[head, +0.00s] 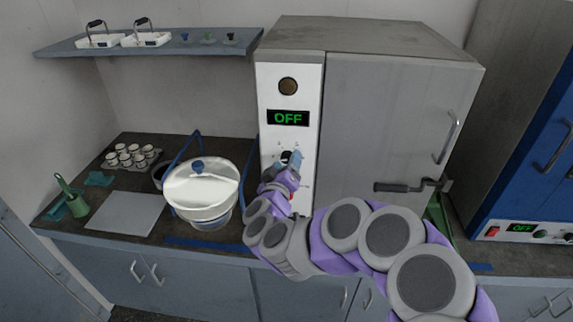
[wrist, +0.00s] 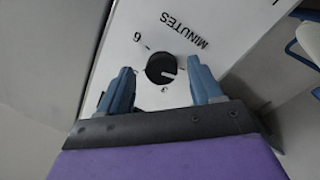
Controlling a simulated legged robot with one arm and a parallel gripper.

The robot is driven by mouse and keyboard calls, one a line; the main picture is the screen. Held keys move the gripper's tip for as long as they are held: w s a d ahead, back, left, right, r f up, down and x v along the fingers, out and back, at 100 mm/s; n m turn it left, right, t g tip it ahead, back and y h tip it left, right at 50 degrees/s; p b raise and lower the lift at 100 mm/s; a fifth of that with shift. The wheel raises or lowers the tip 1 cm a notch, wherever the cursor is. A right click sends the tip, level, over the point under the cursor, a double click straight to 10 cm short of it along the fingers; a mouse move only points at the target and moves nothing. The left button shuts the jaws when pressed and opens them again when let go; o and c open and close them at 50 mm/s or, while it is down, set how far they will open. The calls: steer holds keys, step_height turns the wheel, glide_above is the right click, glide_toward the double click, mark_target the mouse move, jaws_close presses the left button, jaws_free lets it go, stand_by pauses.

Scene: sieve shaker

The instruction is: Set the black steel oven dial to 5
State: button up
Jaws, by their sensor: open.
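The black dial (wrist: 161,69) sits on the white front panel in the wrist view. It is round, and its white pointer line points to the right of the picture. My gripper (wrist: 160,66) is open, with one blue finger on each side of the dial and gaps visible. In the head view my gripper (head: 289,160) is in front of the panel and partly covers the dial (head: 286,155).
The oven door has a handle (head: 447,137) and a dark latch lever (head: 405,187) right of my arm. A white lidded pot (head: 201,190) stands on the counter to the left. A blue cabinet (head: 530,150) with another OFF display stands at the right.

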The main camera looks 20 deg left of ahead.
steer(key=shift+w+a+f, duration=0.1)
steer(key=shift+w+a, duration=0.45)
steer(key=shift+d, duration=0.2)
steer(key=shift+d, duration=0.15)
steer(key=c, duration=1.1)
